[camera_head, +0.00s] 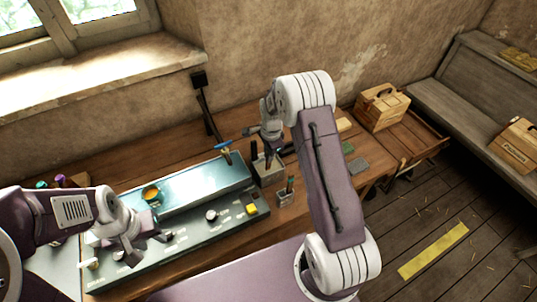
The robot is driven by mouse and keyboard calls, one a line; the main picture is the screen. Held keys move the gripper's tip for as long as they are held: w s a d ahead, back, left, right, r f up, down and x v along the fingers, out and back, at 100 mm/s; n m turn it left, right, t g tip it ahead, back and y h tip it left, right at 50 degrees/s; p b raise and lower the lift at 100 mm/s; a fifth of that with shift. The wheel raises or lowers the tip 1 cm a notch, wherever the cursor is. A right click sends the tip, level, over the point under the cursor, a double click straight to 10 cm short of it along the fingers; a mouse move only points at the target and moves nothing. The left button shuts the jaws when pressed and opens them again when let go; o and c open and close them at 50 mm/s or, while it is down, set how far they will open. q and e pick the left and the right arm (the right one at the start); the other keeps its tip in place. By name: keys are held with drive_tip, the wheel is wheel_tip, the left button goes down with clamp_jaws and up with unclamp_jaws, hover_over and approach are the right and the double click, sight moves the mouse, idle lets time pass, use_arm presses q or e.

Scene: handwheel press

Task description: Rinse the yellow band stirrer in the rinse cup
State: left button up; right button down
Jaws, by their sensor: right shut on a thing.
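My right gripper (268,146) is over a small grey square holder (257,177) at the back of the bench. It is shut on a thin dark stick, probably a stirrer, at the holder's mouth; no yellow band can be made out. A smaller grey container (285,200) with a green-topped stick stands in front of it. I cannot tell which vessel is the rinse cup. My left gripper (150,247) is open and empty over the left part of the green control panel (190,244).
An orange-filled round vessel (152,194) sits on the pale blue plate (205,187). The panel bears knobs and a yellow button (251,209). A blue-topped tool (223,146) stands behind the plate. A wooden box (382,107) is at the back right.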

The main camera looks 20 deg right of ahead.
drive_tip(key=shift+a, duration=0.4)
drive_tip(key=shift+p, duration=0.3)
drive_tip(key=shift+d+p, duration=0.35)
drive_tip(key=shift+d, duration=0.15)
idle(2.6)
drive_tip(key=shift+r, duration=0.1)
